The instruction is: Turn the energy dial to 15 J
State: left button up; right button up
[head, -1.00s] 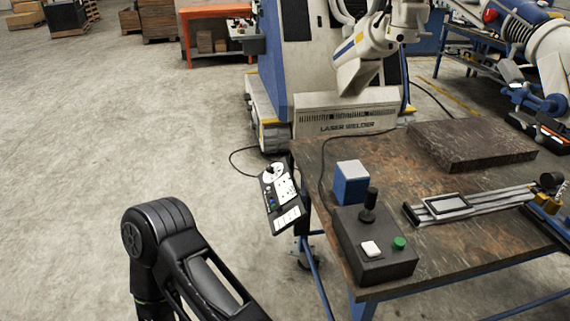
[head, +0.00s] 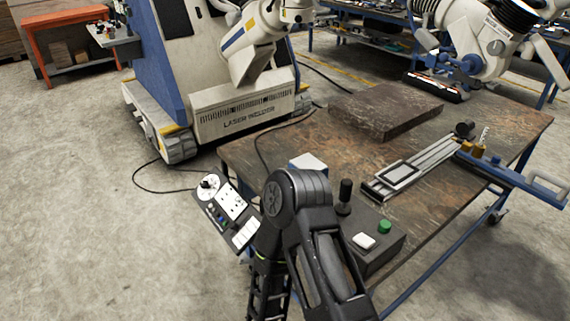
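The control panel (head: 228,212) hangs tilted at the left front corner of the work table. It has a round white dial (head: 208,186) at its upper left, small coloured buttons below the dial and white label areas. The dial's setting is too small to read. A black arm of mine rises in the lower middle, just right of the panel, in front of the table. No gripper fingers can be made out, so I cannot see either gripper's state. Nothing is seen touching the dial.
The work table (head: 470,190) carries a dark slab (head: 382,110), a slide rail (head: 425,165) and a joystick box (head: 385,258) with a green button. The laser welder (head: 235,112) stands behind the panel. A cable lies on the floor. The floor to the left is clear.

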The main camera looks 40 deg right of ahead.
aim_at(204, 184)
jog(key=i+j+z, duration=0.1)
jog(key=i+z, duration=0.15)
jog(key=z, duration=0.2)
jog(key=i+j+z, duration=0.2)
jog(key=z, duration=0.25)
jog(key=i+j+z, duration=0.25)
jog(key=z, duration=0.2)
jog(key=i+j+z, duration=0.15)
jog(key=j+z, duration=0.3)
jog(key=i+j+z, duration=0.1)
jog(key=j+z, duration=0.35)
jog(key=l, duration=0.1)
